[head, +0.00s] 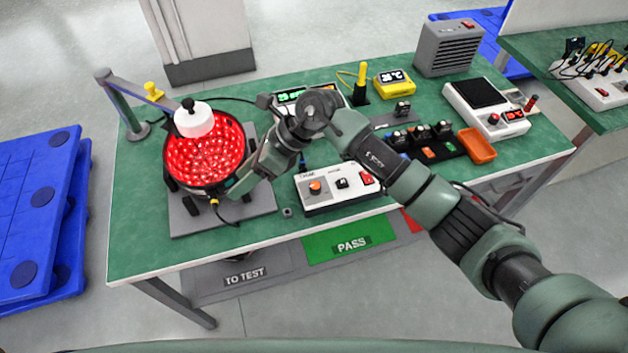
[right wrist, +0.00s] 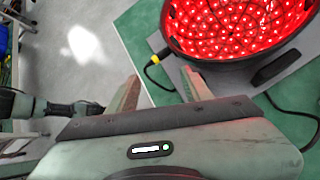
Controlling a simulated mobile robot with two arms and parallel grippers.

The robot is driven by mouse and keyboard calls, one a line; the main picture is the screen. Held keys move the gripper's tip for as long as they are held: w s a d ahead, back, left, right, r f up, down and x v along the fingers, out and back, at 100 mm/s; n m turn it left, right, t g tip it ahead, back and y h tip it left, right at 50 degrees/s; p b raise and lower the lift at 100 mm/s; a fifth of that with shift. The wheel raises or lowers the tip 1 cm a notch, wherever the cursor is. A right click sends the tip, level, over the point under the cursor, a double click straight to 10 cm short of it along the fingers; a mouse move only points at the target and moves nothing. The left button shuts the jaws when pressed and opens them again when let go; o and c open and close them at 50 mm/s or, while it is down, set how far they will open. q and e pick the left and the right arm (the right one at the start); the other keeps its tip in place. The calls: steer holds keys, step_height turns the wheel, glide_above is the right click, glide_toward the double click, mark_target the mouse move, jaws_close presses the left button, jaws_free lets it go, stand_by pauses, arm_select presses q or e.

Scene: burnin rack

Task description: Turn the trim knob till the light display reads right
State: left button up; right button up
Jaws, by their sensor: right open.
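The trim knob (head: 316,187) is an orange knob on a white control box (head: 340,205) at the table's front edge. A green-lit readout (head: 291,96) sits on a box behind it, partly hidden by my right arm; its figures are unreadable. A round lamp (head: 205,160) glows red with many small lights, and its rim also shows in the right wrist view (right wrist: 240,25). My right gripper (head: 236,188) is at the lamp's lower right edge, left of the knob. Its fingers stand apart and empty in the right wrist view (right wrist: 162,90). My left gripper is not seen.
A white cap with a black knob (head: 194,120) stands over the lamp, near a grey post (head: 120,100). A yellow meter (head: 394,83), an orange tray (head: 478,146) and a red-switched box (head: 486,108) lie to the right. Cables run across the green table (head: 140,235).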

steer(key=w+d+f+n+h, duration=0.1)
steer(key=w+d+f+h, duration=0.15)
steer(key=d+h, duration=0.2)
steer(key=r+t+h, duration=0.1)
steer(key=h, duration=0.3)
glide_above(314, 185)
steer(key=shift+w+a+n, duration=0.2)
steer(key=shift+a+n, duration=0.05)
steer(key=shift+n, duration=0.05)
steer(key=shift+d, duration=0.35)
step_height(314, 185, down, 6)
steer(key=shift+s+f+p, duration=0.1)
steer(key=shift+s+p, duration=0.05)
steer(key=shift+p, duration=0.7)
steer(key=shift+a+f, duration=0.1)
steer(key=shift+f, duration=0.6)
jaws_close()
